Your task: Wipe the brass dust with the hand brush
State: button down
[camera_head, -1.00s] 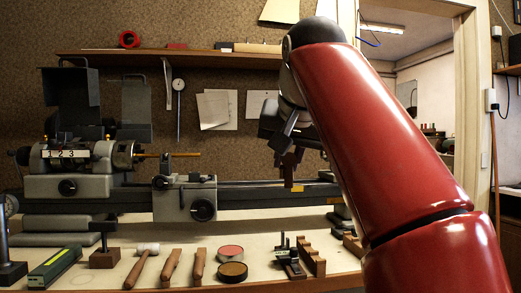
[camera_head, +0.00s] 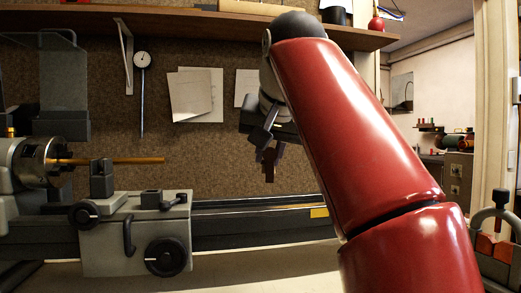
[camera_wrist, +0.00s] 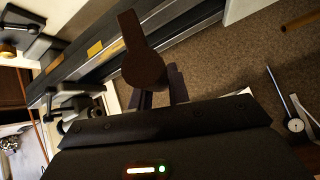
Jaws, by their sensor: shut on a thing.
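My gripper (camera_head: 268,150) is raised in front of the brown back wall, above the level of the lathe bed. It is shut on a dark brown piece, which I take to be the hand brush (camera_head: 270,168). In the wrist view the brush (camera_wrist: 147,62) shows a rounded end and a flat, narrower part; I cannot make out bristles. My fingers (camera_wrist: 162,92) are partly hidden behind it. I cannot make out brass dust in any view.
The lathe bed (camera_head: 262,220) runs along the bench, with its carriage (camera_head: 135,235) and a brass rod (camera_head: 110,160) at left. A shelf (camera_head: 190,24) crosses above. A dial gauge (camera_head: 142,62) hangs on the wall. A strip of pale benchtop (camera_head: 240,265) is clear in front.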

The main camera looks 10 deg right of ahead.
jog(key=shift+w, duration=0.25)
jog(key=shift+w+f, duration=0.1)
jog(key=shift+f, duration=0.05)
jog(key=shift+f+b, duration=1.65)
jog(key=shift+f, duration=1.2)
jog(key=shift+f+b, duration=0.8)
jog(key=shift+f, duration=0.15)
jog(key=d+p, duration=0.4)
jog(key=d, duration=1)
jog(key=shift+d, duration=0.3)
